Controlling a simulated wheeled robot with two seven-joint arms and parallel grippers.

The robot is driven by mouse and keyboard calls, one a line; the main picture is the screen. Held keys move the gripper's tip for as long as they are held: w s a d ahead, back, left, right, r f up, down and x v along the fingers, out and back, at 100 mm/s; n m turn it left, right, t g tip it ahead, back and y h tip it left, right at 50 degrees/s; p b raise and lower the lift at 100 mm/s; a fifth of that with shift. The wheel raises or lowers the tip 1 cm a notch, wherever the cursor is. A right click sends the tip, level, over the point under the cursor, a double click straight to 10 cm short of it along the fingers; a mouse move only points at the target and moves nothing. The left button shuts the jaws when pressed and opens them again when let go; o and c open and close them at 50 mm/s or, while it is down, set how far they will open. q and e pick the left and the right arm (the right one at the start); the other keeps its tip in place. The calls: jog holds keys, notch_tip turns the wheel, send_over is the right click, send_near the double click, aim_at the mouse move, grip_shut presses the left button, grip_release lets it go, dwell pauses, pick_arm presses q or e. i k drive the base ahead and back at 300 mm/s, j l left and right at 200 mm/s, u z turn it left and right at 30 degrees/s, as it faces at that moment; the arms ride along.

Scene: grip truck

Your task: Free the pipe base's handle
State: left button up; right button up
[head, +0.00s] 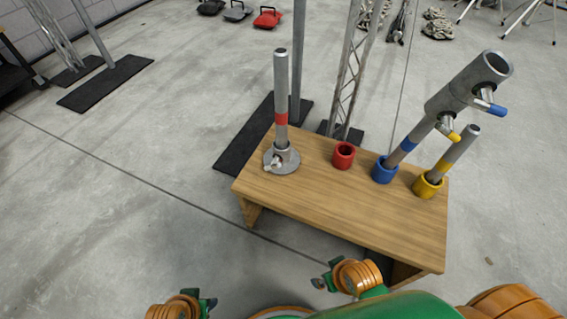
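The pipe base (282,161) is a round grey metal flange with a short collar at the table's left end. A grey pipe with a red band (281,95) stands upright in it. A small pale handle (277,164) sticks out at the collar's lower front; its exact setting is too small to tell. My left gripper (207,303) is at the bottom edge, left of the table and well apart from the base. My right gripper (325,279) is in front of the table's front edge, also apart from it. Whether their fingers are open or shut is unclear.
Truss stands are behind. The table's front middle is clear.

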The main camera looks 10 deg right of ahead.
aim_at(275, 164)
jog(key=i+j+z, duration=0.25)
jog(key=j+z, duration=0.2)
jog(key=i+j+z, duration=0.2)
jog(key=j+z, duration=0.3)
jog(key=i+j+z, duration=0.1)
jog(key=j+z, duration=0.8)
jog(key=j, duration=0.2)
jog(key=k+j+z, duration=0.15)
jog(key=j+z, duration=0.3)
jog(key=k+j+z, duration=0.2)
jog(key=j+z, duration=0.3)
jog(key=j, duration=0.15)
jog(key=j+z, duration=0.2)
jog(key=i+l, duration=0.3)
